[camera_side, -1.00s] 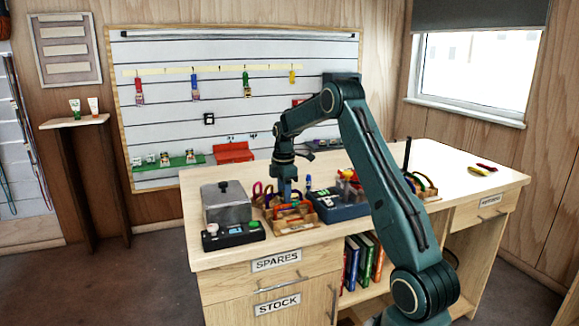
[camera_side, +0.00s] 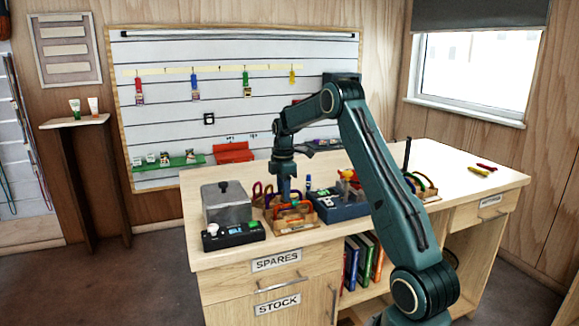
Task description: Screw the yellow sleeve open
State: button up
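My gripper (camera_side: 284,198) points down into a wooden tray (camera_side: 292,229) on the bench, among coloured carabiner-like pieces. An orange-red piece (camera_side: 296,208) lies at the front of that tray, and a purple one (camera_side: 268,190) stands to the gripper's left. The fingertips are small and partly hidden by the tray's contents, so I cannot tell whether they are apart or closed on something. I cannot make out a yellow sleeve at the gripper. A slim yellow item (camera_side: 487,172) lies on the right of the bench, far from my gripper.
A grey box (camera_side: 226,202) with a black control unit (camera_side: 233,235) stands left of the tray. A dark blue device (camera_side: 340,207) stands close on its right. A wooden holder (camera_side: 428,193) with coloured loops is farther right. The bench's right end is mostly clear.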

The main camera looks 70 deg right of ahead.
jog(key=shift+r, duration=0.95)
jog(key=shift+s, duration=0.1)
jog(key=shift+s+a, duration=0.4)
jog(key=shift+a, duration=0.1)
jog(key=shift+f, duration=0.15)
jog(key=shift+f, duration=1.3)
jog(key=shift+w+d, duration=0.45)
jog(key=shift+w, duration=0.1)
dwell(0.5)
jog(key=shift+r, duration=1.4)
dwell(0.5)
jog(key=shift+s+a, duration=0.5)
